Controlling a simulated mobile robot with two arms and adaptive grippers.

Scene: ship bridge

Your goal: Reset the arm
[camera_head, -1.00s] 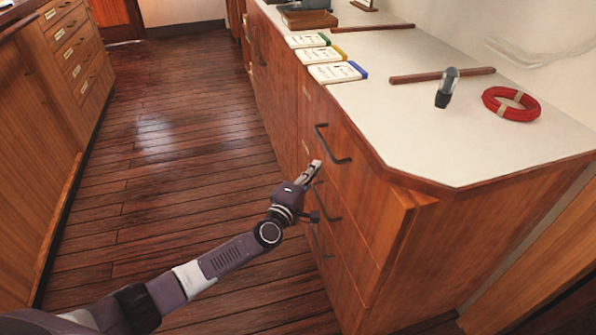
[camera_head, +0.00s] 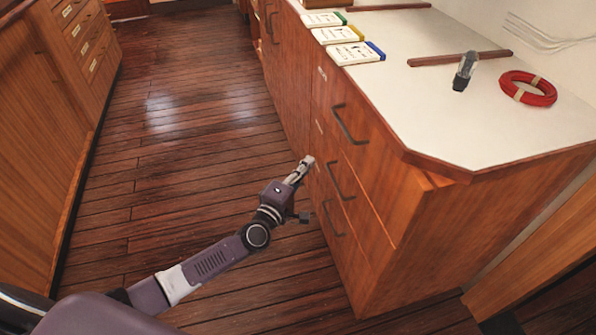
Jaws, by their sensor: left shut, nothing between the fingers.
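My left gripper (camera_head: 303,166) is shut and empty. My left arm (camera_head: 210,265) reaches in from the lower left over the wooden floor. The fingertips are in front of the drawer fronts of the wooden cabinet (camera_head: 440,230), a little left of the dark drawer handles in the picture. The drawers by the gripper look closed. My right gripper is out of the picture.
On the white countertop (camera_head: 440,115) lie several white books (camera_head: 338,35), a clear-topped dark item (camera_head: 464,72), a red ring (camera_head: 528,89) and a wooden strip (camera_head: 458,58). Another drawer cabinet (camera_head: 60,130) stands at left. The plank floor (camera_head: 190,150) between is clear.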

